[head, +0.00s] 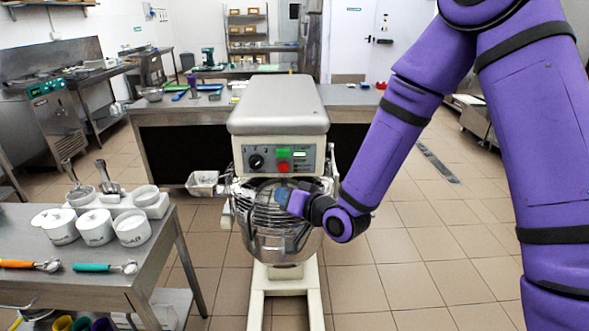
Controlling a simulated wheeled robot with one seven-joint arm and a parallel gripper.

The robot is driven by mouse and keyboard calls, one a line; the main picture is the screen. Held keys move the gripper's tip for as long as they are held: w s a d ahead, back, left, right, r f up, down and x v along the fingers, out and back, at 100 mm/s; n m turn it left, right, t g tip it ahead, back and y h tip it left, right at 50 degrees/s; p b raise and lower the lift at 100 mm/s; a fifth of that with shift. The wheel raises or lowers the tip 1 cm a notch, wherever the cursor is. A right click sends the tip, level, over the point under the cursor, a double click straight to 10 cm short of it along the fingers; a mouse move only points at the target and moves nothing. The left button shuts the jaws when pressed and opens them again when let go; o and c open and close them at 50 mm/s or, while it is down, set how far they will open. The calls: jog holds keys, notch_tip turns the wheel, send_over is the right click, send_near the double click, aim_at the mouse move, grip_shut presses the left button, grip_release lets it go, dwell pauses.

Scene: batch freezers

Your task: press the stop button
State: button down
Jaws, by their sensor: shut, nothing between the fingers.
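A cream-coloured machine (278,104) stands in the middle of the head view, with a wire-guarded metal bowl (262,238) under its head. Its grey control panel (269,159) carries a black knob (256,162), a green button (283,154), a red button (283,167) below the green one, and a small lit display. The red button looks like the stop button. My gripper (283,195) is shut and empty, in front of the bowl guard and a little below the red button in the picture. I cannot tell whether it touches the guard.
A steel table (150,278) at the left holds white tubs (95,227), an orange-handled scoop (30,264) and a teal-handled scoop (105,267). A long counter (170,112) stands behind the machine. Tiled floor (430,250) is open to the right.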

aim_at(283, 167)
jog(key=shift+s+f, duration=0.1)
jog(key=shift+f, duration=0.05)
dwell(0.3)
jog(key=w, duration=0.9)
jog(key=shift+d, duration=0.2)
jog(key=shift+w, duration=0.15)
dwell(1.9)
jog(key=shift+w, duration=0.65)
dwell(1.0)
jog(key=shift+s, duration=0.9)
